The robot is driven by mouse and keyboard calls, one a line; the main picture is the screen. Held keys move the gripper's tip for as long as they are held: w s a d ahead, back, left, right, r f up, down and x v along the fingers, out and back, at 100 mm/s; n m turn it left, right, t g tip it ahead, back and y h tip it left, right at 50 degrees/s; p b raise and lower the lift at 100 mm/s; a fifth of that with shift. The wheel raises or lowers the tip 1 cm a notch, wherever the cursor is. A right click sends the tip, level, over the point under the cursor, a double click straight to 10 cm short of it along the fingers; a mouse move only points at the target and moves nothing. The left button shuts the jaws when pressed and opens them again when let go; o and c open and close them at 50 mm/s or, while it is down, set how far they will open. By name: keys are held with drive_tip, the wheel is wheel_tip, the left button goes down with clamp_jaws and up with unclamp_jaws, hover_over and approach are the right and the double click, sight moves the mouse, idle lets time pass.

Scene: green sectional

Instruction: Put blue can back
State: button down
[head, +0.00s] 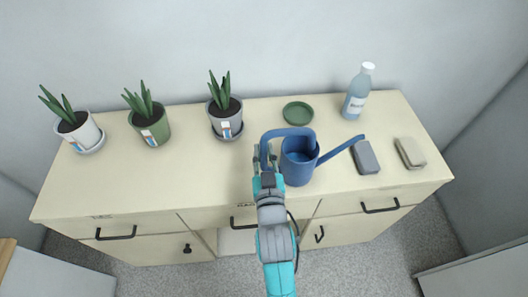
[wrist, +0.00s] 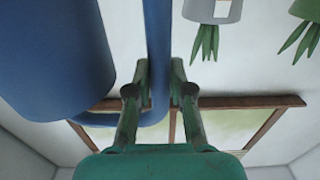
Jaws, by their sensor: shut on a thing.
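The blue can is a blue watering can (head: 298,172) with a long spout to the right and a looped handle to the left. It is upright at the front middle of the cabinet top; I cannot tell whether its base touches the surface. My gripper (head: 264,158) is at the left side of the can, shut on its handle. In the wrist view, the blue handle (wrist: 158,35) runs between the two fingers of my gripper (wrist: 160,72), and the can's body (wrist: 50,60) fills the upper left.
The cream cabinet top (head: 185,185) holds a white pot (head: 88,136), a green pot (head: 155,132) and a grey pot (head: 227,125) at left, with plants. A green saucer (head: 298,113), a bottle (head: 356,98), a grey block (head: 365,158) and a beige block (head: 410,153) stand right. The front left is clear.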

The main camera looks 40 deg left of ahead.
drive_tip(key=c, duration=1)
unclamp_jaws()
drive_tip(key=shift+f, duration=0.1)
drive_tip(key=shift+c, duration=0.2)
drive_tip(key=shift+d, duration=0.1)
drive_tip(key=v, duration=1.2)
